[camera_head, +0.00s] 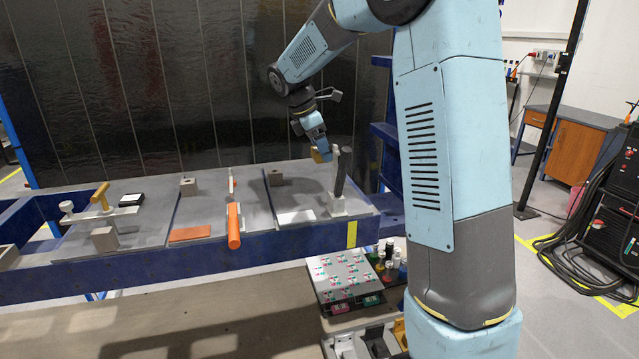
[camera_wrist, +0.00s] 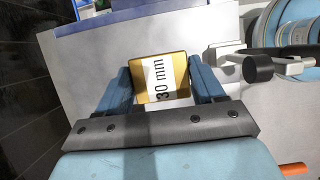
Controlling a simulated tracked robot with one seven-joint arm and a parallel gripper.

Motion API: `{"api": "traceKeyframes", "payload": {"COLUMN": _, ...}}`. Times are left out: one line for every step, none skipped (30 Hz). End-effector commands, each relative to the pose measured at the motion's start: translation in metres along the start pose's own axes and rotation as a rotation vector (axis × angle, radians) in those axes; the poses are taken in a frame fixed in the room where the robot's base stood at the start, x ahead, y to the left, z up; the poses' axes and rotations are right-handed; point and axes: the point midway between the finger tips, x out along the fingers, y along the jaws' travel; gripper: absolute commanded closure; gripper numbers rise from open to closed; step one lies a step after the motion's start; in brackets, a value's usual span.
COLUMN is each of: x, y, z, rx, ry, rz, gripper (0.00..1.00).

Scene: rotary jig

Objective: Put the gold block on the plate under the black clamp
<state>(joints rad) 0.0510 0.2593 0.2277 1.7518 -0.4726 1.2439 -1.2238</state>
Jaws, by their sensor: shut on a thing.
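My gripper (camera_head: 317,147) is shut on the gold block (camera_head: 320,155), in the air above the right end of the bench. In the wrist view the gold block (camera_wrist: 161,78) sits between both fingers of my gripper (camera_wrist: 160,82), its face marked "30 mm". The black clamp (camera_head: 343,172) stands at the right with its handle up, on a pale base. In the wrist view the black clamp (camera_wrist: 257,68) is right of the block and apart from it. A white plate (camera_head: 296,216) lies on the bench, left of the clamp base. I cannot make it out clearly in the wrist view.
A dark wall stands behind.

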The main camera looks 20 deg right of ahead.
Motion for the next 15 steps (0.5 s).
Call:
{"api": "traceKeyframes", "payload": {"x": 0.007, "y": 0.000, "z": -0.002, "rx": 0.000, "ry": 0.000, "rz": -0.002, "gripper": 1.00}}
{"api": "traceKeyframes", "payload": {"x": 0.011, "y": 0.000, "z": -0.004, "rx": 0.000, "ry": 0.000, "rz": -0.002, "gripper": 1.00}}
{"api": "traceKeyframes", "payload": {"x": 0.017, "y": 0.000, "z": -0.006, "rx": 0.000, "ry": 0.000, "rz": -0.002, "gripper": 1.00}}
{"api": "traceKeyframes", "payload": {"x": 0.022, "y": -0.001, "z": -0.008, "rx": -0.001, "ry": 0.000, "rz": -0.003, "gripper": 1.00}}
{"api": "traceKeyframes", "payload": {"x": 0.026, "y": 0.000, "z": -0.010, "rx": 0.000, "ry": 0.000, "rz": -0.003, "gripper": 1.00}}
{"api": "traceKeyframes", "payload": {"x": 0.032, "y": 0.000, "z": -0.012, "rx": 0.001, "ry": 0.001, "rz": -0.002, "gripper": 1.00}}
{"api": "traceKeyframes", "payload": {"x": 0.036, "y": 0.000, "z": -0.014, "rx": 0.001, "ry": 0.000, "rz": -0.003, "gripper": 1.00}}
{"api": "traceKeyframes", "payload": {"x": 0.040, "y": 0.000, "z": -0.015, "rx": 0.000, "ry": 0.000, "rz": -0.003, "gripper": 1.00}}
{"api": "traceKeyframes", "payload": {"x": 0.044, "y": 0.000, "z": -0.017, "rx": 0.000, "ry": 0.000, "rz": -0.002, "gripper": 1.00}}
{"api": "traceKeyframes", "payload": {"x": 0.046, "y": 0.000, "z": -0.018, "rx": 0.000, "ry": 0.000, "rz": -0.001, "gripper": 1.00}}
{"api": "traceKeyframes", "payload": {"x": 0.049, "y": 0.000, "z": -0.019, "rx": 0.000, "ry": 0.000, "rz": -0.001, "gripper": 1.00}}
{"api": "traceKeyframes", "payload": {"x": 0.051, "y": 0.000, "z": -0.020, "rx": 0.001, "ry": 0.000, "rz": -0.001, "gripper": 1.00}}
{"api": "traceKeyframes", "payload": {"x": 0.052, "y": 0.000, "z": -0.021, "rx": 0.001, "ry": 0.000, "rz": 0.000, "gripper": 1.00}}
{"api": "traceKeyframes", "payload": {"x": 0.053, "y": 0.000, "z": -0.021, "rx": 0.002, "ry": 0.000, "rz": 0.000, "gripper": 1.00}}
{"api": "traceKeyframes", "payload": {"x": 0.054, "y": 0.000, "z": -0.021, "rx": 0.002, "ry": 0.000, "rz": 0.000, "gripper": 1.00}}
